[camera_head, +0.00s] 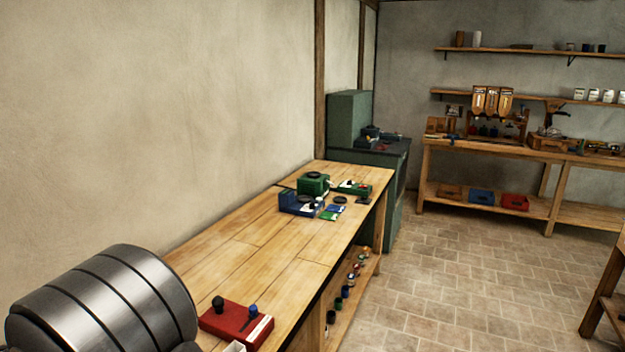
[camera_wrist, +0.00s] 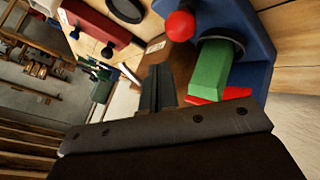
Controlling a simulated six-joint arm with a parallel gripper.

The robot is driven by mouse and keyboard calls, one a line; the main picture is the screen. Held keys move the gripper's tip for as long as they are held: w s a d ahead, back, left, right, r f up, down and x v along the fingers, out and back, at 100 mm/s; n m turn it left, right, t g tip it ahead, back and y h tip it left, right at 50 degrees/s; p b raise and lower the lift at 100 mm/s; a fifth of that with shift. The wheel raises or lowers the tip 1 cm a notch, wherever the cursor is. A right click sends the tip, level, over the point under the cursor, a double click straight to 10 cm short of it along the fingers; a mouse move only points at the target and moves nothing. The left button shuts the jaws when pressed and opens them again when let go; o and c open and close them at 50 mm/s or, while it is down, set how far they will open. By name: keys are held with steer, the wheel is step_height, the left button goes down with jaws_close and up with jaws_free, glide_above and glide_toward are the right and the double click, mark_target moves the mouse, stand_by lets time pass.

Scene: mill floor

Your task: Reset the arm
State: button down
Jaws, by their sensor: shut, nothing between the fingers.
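My gripper (camera_wrist: 158,82) shows in the wrist view, with its dark fingers shut together and nothing between them. It is close to a blue fixture (camera_wrist: 258,40), which fills the upper right of that view. A green block (camera_wrist: 208,70) sticks out of a dark round opening in the fixture. A red ball knob (camera_wrist: 180,26) is beside it, and a red piece (camera_wrist: 232,93) shows partly behind the green block. I cannot tell whether the fingers touch anything. My gripper does not show in the head view.
The wooden bench (camera_head: 240,250) runs along the left wall. A red box with two knobs (camera_head: 236,322) is at its near end. A blue unit (camera_head: 300,205) and a green unit (camera_head: 314,184) stand farther back. A green cabinet (camera_head: 348,120) is beyond. The tiled floor (camera_head: 450,285) is clear.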

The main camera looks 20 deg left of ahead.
step_height(320, 180, up, 3)
steer(key=shift+r, duration=0.1)
step_height(320, 180, down, 3)
steer(key=shift+r, duration=0.1)
step_height(320, 180, up, 7)
steer(key=w+d+r+m+g+y, duration=0.2)
steer(key=w+d+r+m+g, duration=0.4)
steer(key=m+g, duration=0.5)
steer(key=x, duration=0.7)
steer(key=shift+s+d+f, duration=0.25)
steer(key=shift+s+d, duration=0.05)
steer(key=shift+s, duration=0.15)
